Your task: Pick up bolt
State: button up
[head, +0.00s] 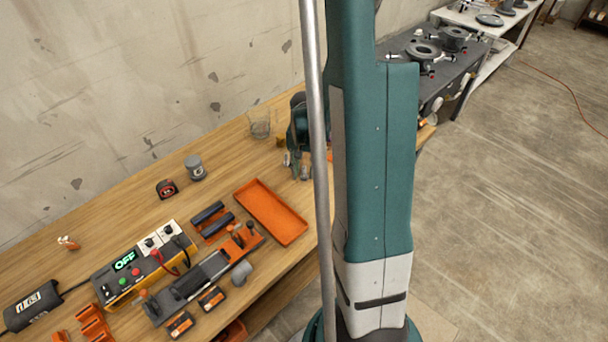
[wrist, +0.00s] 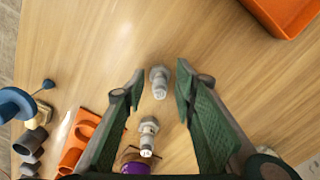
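In the wrist view, a grey metal bolt (wrist: 159,83) stands or lies on the wooden table between my fingertips. A second, similar bolt (wrist: 148,137) shows lower in the picture, between the fingers and nearer the palm. My gripper (wrist: 160,70) is open, with one green finger on each side of the bolts. A gap shows between the fingers and the upper bolt. How high the fingertips are above the table is hard to tell. In the head view, my arm covers part of the far table, and I cannot make out the bolts clearly.
In the wrist view, an orange tray (wrist: 284,14) is at top right. An orange holder (wrist: 82,130), grey pipe pieces (wrist: 31,141) and a blue part (wrist: 15,103) sit at left; a purple item (wrist: 137,167) is near the palm. The head view shows a control box (head: 126,272) at front left.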

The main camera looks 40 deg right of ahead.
aim_at(304, 167)
grip_shut()
jog(key=shift+r, duration=0.1)
dwell(0.3)
jog(key=shift+r+p, duration=0.8)
jog(key=shift+r, duration=4.1)
